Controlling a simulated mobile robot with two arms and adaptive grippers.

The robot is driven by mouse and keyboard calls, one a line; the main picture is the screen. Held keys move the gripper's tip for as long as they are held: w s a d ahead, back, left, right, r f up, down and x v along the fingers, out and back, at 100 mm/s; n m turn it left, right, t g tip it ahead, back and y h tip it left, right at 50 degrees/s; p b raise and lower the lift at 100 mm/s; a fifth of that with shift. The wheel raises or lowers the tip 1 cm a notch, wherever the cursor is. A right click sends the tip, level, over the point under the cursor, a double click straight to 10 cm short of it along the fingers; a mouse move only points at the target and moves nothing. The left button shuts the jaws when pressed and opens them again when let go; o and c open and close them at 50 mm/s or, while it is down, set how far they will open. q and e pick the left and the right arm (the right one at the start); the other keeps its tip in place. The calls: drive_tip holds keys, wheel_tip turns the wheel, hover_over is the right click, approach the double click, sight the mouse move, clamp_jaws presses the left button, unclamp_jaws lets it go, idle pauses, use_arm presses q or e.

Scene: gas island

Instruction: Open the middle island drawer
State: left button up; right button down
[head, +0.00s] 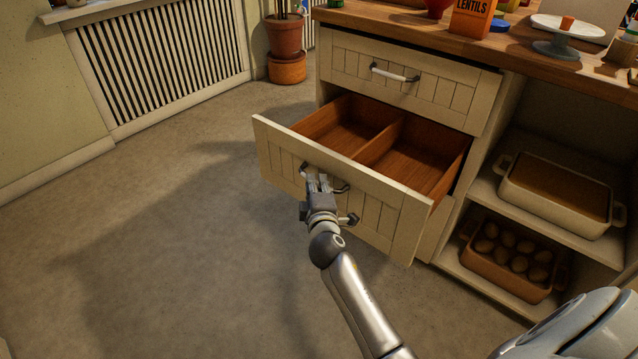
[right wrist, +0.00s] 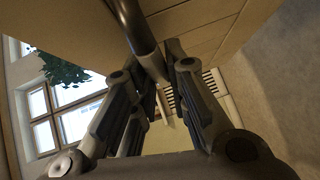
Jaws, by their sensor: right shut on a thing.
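The middle island drawer (head: 405,212) stands pulled well out of the cream island in the head view. Its inside is bare wood with a divider, and it looks empty. My right gripper (head: 318,183) is at the drawer's front, shut on the drawer handle (head: 340,187). In the right wrist view the dark handle bar (right wrist: 135,25) runs down between the fingers of my right gripper (right wrist: 160,85). The fingers hide part of the handle. The top drawer (head: 405,85) above is shut. My left gripper does not show in the head view.
Open shelves on the right hold a baking dish (head: 555,195) and a brown dish of eggs (head: 508,255). A lentils box (head: 472,18) and a cake stand (head: 560,40) are on the worktop. A potted plant (head: 284,38) stands behind. The floor (head: 150,250) at left is clear.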

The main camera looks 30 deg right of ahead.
drive_tip(key=c, duration=1.4)
unclamp_jaws()
drive_tip(key=shift+c, duration=0.2)
drive_tip(key=v, duration=1.2)
drive_tip(key=shift+d+f, duration=0.1)
